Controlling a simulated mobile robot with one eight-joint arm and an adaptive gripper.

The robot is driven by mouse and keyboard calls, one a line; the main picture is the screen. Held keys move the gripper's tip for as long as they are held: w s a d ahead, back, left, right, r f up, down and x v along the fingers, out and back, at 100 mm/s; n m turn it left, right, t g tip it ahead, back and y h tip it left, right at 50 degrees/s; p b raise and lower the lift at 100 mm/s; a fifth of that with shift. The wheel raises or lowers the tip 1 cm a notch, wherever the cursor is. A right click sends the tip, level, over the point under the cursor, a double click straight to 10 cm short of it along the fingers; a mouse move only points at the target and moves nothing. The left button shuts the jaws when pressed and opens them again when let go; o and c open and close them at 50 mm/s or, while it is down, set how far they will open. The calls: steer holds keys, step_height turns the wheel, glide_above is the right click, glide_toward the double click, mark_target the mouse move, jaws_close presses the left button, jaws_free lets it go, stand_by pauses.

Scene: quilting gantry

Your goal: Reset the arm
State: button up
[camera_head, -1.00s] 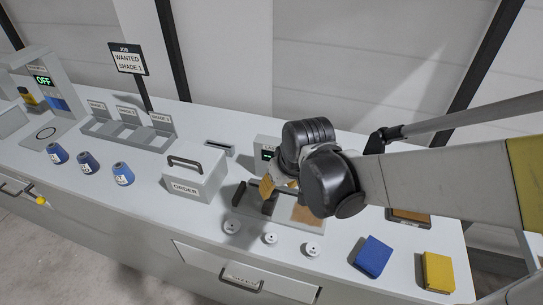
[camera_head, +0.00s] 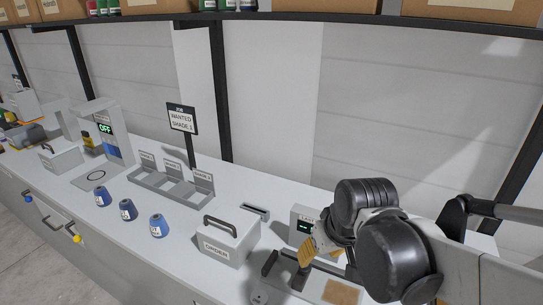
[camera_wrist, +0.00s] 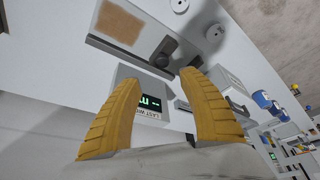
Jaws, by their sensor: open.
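My gripper (camera_wrist: 160,108) is open, with two ribbed yellow fingers spread apart and nothing between them in the wrist view. In the head view my gripper (camera_head: 306,252) hangs over the right part of the counter, above a grey fixture with a tan pad (camera_head: 340,292). The tan pad also shows in the wrist view (camera_wrist: 119,23), beyond the fingers. A small grey box with a green display (camera_head: 305,222) stands behind the gripper; its display also shows in the wrist view (camera_wrist: 149,102) between the fingers.
A grey lidded box marked ORDER (camera_head: 226,243) stands left of the gripper. Several blue cones (camera_head: 128,210) stand in front of a shade rack (camera_head: 172,188). A sign (camera_head: 182,120) reads WANTED SHADE 1. A machine reading OFF (camera_head: 112,143) is further left. A shelf (camera_head: 300,16) runs above.

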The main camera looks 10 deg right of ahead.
steer(key=s+d+r+m+t+b, duration=0.1)
steer(key=s+d+r+m+t, duration=0.1)
steer(key=s, duration=0.5)
steer(key=shift+d+t+h, duration=0.3)
steer(key=shift+d+h, duration=0.1)
steer(key=shift+d, duration=0.05)
stand_by(1.6)
